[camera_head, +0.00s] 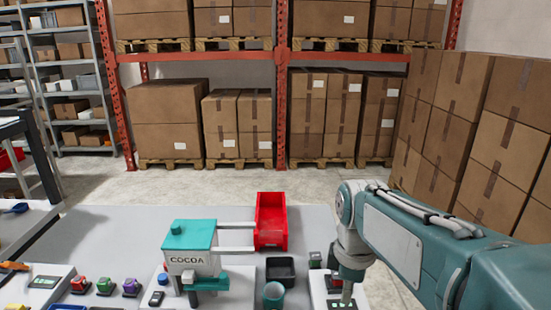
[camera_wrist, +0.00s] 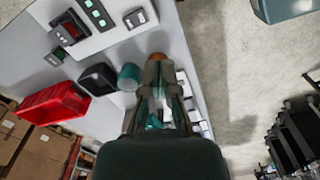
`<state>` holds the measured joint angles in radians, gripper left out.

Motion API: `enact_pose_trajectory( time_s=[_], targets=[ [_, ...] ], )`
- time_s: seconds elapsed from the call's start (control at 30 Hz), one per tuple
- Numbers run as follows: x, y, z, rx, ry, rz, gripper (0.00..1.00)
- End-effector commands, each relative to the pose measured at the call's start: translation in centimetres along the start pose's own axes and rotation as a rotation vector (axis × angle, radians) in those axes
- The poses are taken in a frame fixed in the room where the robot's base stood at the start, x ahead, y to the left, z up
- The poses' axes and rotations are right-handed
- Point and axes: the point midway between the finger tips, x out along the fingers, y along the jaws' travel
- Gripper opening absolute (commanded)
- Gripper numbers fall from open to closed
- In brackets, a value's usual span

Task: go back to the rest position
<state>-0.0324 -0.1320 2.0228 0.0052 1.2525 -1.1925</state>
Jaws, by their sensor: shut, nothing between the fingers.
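My gripper (camera_head: 347,298) points down at the end of my arm, over the right part of the grey table, above or beside a white panel (camera_head: 322,286). In the wrist view my gripper (camera_wrist: 158,62) has its fingers together, with nothing held. The fingertips hide part of the table there, and an orange-brown thing shows just at them. A teal cup (camera_head: 273,294) stands to the left of the gripper, apart from it in the head view. It also shows in the wrist view (camera_wrist: 128,76), beside the fingers.
A teal and white COCOA dispenser (camera_head: 190,262) stands left of the cup. A black tray (camera_head: 280,269) and a red bin (camera_head: 271,224) lie behind the cup. Coloured buttons (camera_head: 104,285) sit at front left. Stacked boxes (camera_head: 505,150) and shelving stand beyond the table.

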Motion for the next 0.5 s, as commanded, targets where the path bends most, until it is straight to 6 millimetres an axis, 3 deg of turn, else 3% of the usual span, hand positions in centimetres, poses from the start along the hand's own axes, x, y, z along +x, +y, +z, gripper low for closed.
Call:
enact_pose_trajectory(
  time_s=[0.2,0.5],
  targets=[
    [-1.1,-4.2,2.2,0.452,0.107,0.161,0.0],
    [-0.5,-8.9,4.4,1.023,0.34,0.292,0.0]
  ],
)
